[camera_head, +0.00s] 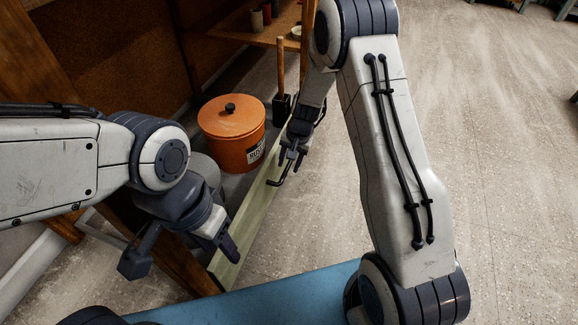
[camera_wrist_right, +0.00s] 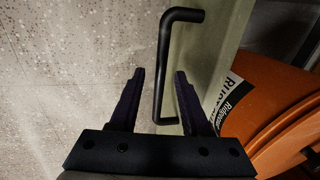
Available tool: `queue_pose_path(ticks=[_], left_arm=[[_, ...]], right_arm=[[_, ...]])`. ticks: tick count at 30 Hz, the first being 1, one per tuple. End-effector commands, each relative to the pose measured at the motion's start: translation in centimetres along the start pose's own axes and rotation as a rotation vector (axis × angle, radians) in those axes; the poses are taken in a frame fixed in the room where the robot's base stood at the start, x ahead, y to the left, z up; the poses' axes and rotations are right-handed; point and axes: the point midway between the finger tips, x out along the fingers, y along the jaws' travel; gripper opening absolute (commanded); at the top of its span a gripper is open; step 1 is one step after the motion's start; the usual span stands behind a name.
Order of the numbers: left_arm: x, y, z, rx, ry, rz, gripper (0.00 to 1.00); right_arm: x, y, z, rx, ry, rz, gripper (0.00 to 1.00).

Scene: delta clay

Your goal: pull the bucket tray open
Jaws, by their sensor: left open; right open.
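The bucket tray (camera_head: 257,198) is low, with a long pale green front board and a black bar handle (camera_head: 278,183). An orange lidded bucket (camera_head: 238,150) stands in it. My right gripper (camera_head: 291,158) is open at the handle. My left gripper (camera_head: 184,258) is open and empty, near the front end of the tray board. My left arm partly hides a grey bucket (camera_head: 205,172) behind.
A dark box with an upright wooden handle (camera_head: 280,80) stands behind the orange bucket. A wooden shelf (camera_head: 255,30) with small pots is above. A brown wooden post (camera_head: 150,235) is at the left. A blue surface (camera_head: 260,300) is in front. Speckled floor (camera_head: 490,150) at right is clear.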

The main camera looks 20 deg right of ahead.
Motion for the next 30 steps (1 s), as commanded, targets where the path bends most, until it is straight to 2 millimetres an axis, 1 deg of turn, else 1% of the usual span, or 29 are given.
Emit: queue_pose_path(ticks=[7, 8, 9, 10, 11, 30], left_arm=[[-0.01, 0.0, -0.01, 0.0, 0.0, 0.0, 0.5], [-0.01, 0.0, -0.01, 0.0, 0.0, 0.0, 0.5], [-0.01, 0.0, -0.01, 0.0, 0.0, 0.0, 0.5], [-0.01, 0.0, -0.01, 0.0, 0.0, 0.0, 0.5], [-0.01, 0.0, -0.01, 0.0, 0.0, 0.0, 0.5], [-0.01, 0.0, -0.01, 0.0, 0.0, 0.0, 0.5]], right_arm=[[0.03, -0.13, 0.04, -0.002, 0.0, 0.0, 0.47], [0.03, -0.13, 0.04, -0.002, 0.0, 0.0, 0.36], [0.03, -0.13, 0.04, -0.001, 0.0, 0.0, 0.2], [0.03, -0.12, 0.04, -0.001, 0.0, 0.0, 0.09], [0.03, -0.12, 0.04, -0.001, 0.0, 0.0, 0.0], [0.01, -0.11, 0.03, -0.001, 0.0, 0.0, 0.0]])
